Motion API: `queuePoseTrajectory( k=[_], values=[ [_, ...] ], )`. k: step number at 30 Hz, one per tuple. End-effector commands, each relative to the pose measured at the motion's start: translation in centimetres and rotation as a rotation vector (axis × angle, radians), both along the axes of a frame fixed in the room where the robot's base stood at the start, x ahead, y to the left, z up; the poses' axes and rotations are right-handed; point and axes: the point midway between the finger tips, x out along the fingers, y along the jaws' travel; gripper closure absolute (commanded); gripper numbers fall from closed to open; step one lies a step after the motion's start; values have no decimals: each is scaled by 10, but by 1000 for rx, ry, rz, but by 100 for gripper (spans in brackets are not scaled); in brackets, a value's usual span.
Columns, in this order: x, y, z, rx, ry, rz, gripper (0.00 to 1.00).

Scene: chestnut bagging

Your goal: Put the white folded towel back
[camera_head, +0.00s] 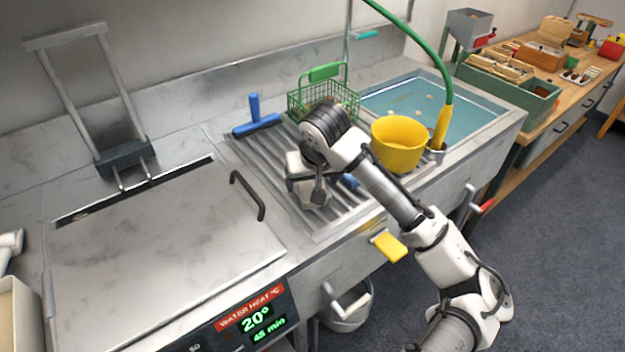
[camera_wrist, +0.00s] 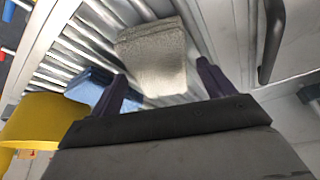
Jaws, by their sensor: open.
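The white folded towel (camera_wrist: 152,50) looks pale grey in the wrist view and lies on the metal slats of the draining rack (camera_head: 355,213). My gripper (camera_wrist: 162,70) is open, with one fingertip toward each side of the towel's near end. The wrist view does not show whether the fingers touch it. In the head view my gripper (camera_head: 308,185) is low over the rack, and my arm and hand hide most or all of the towel. A blue folded cloth (camera_wrist: 90,88) lies beside the towel, just past the left finger.
A yellow bucket (camera_head: 398,142) stands right of my gripper. A green wire basket (camera_head: 325,95) and blue squeegee (camera_head: 256,122) are behind it. A black handle (camera_head: 247,195) rises from the lidded water bath at left. A yellow cloth (camera_head: 389,246) hangs at the counter front.

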Motion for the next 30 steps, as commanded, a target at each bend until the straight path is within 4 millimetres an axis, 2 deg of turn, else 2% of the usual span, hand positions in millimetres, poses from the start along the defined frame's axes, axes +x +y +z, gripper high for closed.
queuePoseTrajectory(
  k=[15,21,30],
  values=[
    [-36,-10,93,-3,-5,-2,19],
    [-43,-10,107,0,-2,0,19],
    [-44,-10,108,0,-1,0,19]
  ],
)
